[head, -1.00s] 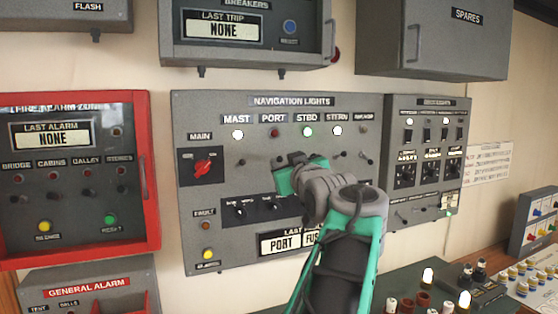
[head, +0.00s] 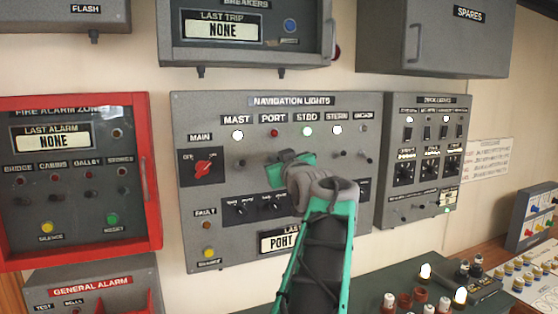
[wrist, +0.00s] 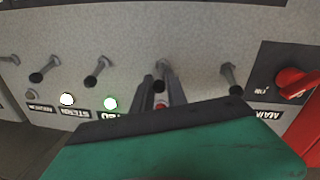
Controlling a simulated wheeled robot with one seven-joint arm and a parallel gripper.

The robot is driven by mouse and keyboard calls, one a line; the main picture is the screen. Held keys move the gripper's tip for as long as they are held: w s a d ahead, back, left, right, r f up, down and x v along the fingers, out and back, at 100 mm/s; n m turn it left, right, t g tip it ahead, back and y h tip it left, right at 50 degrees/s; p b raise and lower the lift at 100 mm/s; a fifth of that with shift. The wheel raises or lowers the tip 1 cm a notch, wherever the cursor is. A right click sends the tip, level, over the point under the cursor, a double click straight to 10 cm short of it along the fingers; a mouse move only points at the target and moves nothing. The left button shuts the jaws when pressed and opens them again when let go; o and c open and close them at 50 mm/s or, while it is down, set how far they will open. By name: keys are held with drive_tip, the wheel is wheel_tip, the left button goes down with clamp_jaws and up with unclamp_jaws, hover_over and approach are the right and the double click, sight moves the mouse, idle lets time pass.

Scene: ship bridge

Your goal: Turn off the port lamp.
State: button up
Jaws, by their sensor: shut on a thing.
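The navigation lights panel (head: 228,222) faces me on the wall. Its PORT lamp (head: 273,132) is dull red, while the MAST (head: 238,135), STBD (head: 307,132) and STERN (head: 337,130) lamps glow. My gripper (head: 277,163) is at the panel below the PORT lamp and hides the port switch in the head view. In the wrist view, which is upside down, my fingers (wrist: 161,92) are closed around the port toggle switch (wrist: 163,68), with the red lamp (wrist: 160,104) showing between them.
The mast toggle (wrist: 231,75) and starboard toggle (wrist: 98,70) stand on either side of my fingers. The red MAIN rotary switch (head: 203,168) is further left. A red-framed fire alarm box (head: 150,185) and a deck lights panel (head: 393,190) flank the panel.

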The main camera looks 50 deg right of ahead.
clamp_jaws()
drive_tip(key=shift+f+b, duration=0.15)
drive_tip(key=shift+b, duration=0.2)
drive_tip(key=shift+f+b, duration=0.4)
drive_tip(key=shift+b, duration=0.85)
wheel_tip(320, 180, down, 2)
drive_tip(key=t+h+b, duration=0.2)
drive_tip(key=t+b, duration=0.1)
drive_tip(key=b, duration=0.8)
drive_tip(key=m+t+h+b, duration=0.1)
drive_tip(key=t+h+b, duration=0.1)
drive_tip(key=b, duration=0.8)
drive_tip(key=shift+a+m+t+h+b, duration=0.1)
drive_tip(key=shift+m+t+h+b, duration=0.25)
drive_tip(key=shift+h, duration=0.45)
drive_tip(key=shift+r, duration=0.1)
drive_tip(key=o, duration=0.7)
unclamp_jaws()
drive_tip(key=shift+c, duration=0.2)
